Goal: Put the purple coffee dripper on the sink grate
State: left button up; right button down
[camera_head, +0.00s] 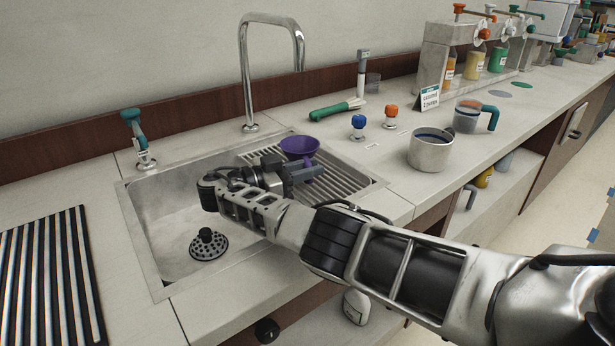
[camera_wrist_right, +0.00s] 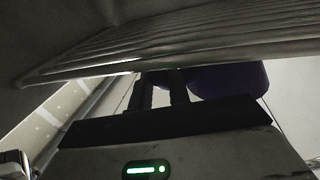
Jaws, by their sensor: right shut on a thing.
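The purple coffee dripper (camera_head: 299,147) is a small bowl shape over the ribbed sink grate (camera_head: 345,184), at the grate's left part. My right gripper (camera_head: 300,173) reaches in from the right and is shut on the dripper at its lower side. In the right wrist view the dripper (camera_wrist_right: 228,80) is a dark purple shape just beyond my fingers (camera_wrist_right: 164,90). Whether its base touches the grate cannot be told. The ribbed grate (camera_wrist_right: 190,40) fills the top of the wrist view. My left gripper is not in view.
The sink basin (camera_head: 165,215) with a black drain strainer (camera_head: 207,243) lies left of the grate. A tall faucet (camera_head: 246,75) stands behind. Blue and orange valves (camera_head: 358,124) and a metal pot (camera_head: 430,150) stand to the right. A black striped rack (camera_head: 50,280) lies at far left.

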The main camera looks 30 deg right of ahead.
jog(key=shift+f, duration=0.1)
jog(key=c, duration=1.3)
grip_release()
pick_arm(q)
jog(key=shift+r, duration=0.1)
pick_arm(e)
jog(key=shift+a, duration=0.2)
jog(key=a+b, duration=0.2)
jog(key=a, duration=0.1)
jog(key=a+b, duration=0.1)
jog(key=a, duration=0.1)
jog(key=shift+w+a+f, duration=0.1)
jog(key=shift+w+a, duration=0.15)
jog(key=shift+w, duration=0.15)
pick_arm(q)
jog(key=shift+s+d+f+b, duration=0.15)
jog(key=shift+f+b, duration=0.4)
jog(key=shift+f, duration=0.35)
pick_arm(e)
jog(key=shift+a+r, duration=0.3)
jog(key=shift+a, duration=0.45)
